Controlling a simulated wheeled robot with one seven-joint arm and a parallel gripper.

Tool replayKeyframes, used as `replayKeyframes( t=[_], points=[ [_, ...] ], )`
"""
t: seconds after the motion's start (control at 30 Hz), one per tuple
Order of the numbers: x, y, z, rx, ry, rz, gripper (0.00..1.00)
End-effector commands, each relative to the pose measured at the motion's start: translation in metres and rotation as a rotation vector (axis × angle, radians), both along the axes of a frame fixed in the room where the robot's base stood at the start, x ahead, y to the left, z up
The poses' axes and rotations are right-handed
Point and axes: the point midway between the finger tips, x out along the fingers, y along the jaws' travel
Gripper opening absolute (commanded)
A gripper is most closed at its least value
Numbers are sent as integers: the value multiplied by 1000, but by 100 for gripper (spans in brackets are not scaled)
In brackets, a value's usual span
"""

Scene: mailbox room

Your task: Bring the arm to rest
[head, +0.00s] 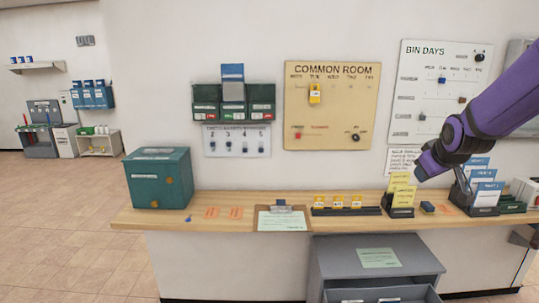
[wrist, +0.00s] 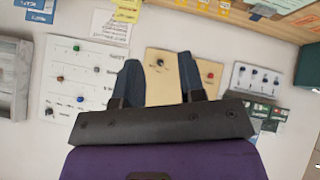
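My purple arm (head: 500,100) reaches in from the right in the head view, bent in front of the lower part of the BIN DAYS board (head: 422,75) and above the right end of the counter. In the wrist view, the two dark fingers of my gripper (wrist: 158,62) stand apart with nothing between them. The gripper is open and empty. Behind the fingers the wrist view shows the tan COMMON ROOM board (wrist: 210,90) and the white board (wrist: 85,82), turned about in the picture. In the head view the gripper is small and its fingers are hard to make out.
The wooden counter (head: 330,222) holds a teal box (head: 158,178), a clipboard (head: 283,220), a yellow card holder (head: 402,198) and a blue card holder (head: 486,198) close to my arm. A grey drawer cabinet (head: 370,262) stands out in front. The floor at left is clear.

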Motion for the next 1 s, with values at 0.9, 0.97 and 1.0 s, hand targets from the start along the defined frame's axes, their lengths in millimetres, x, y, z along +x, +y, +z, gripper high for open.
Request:
replayKeyframes(
  t=[0.9, 0.97, 1.0],
  points=[
    [-282, 93, 75, 294, 225, -191, 37],
    [-291, 95, 74, 301, 236, -198, 37],
    [-296, 96, 74, 303, 241, -203, 37]
  ],
)
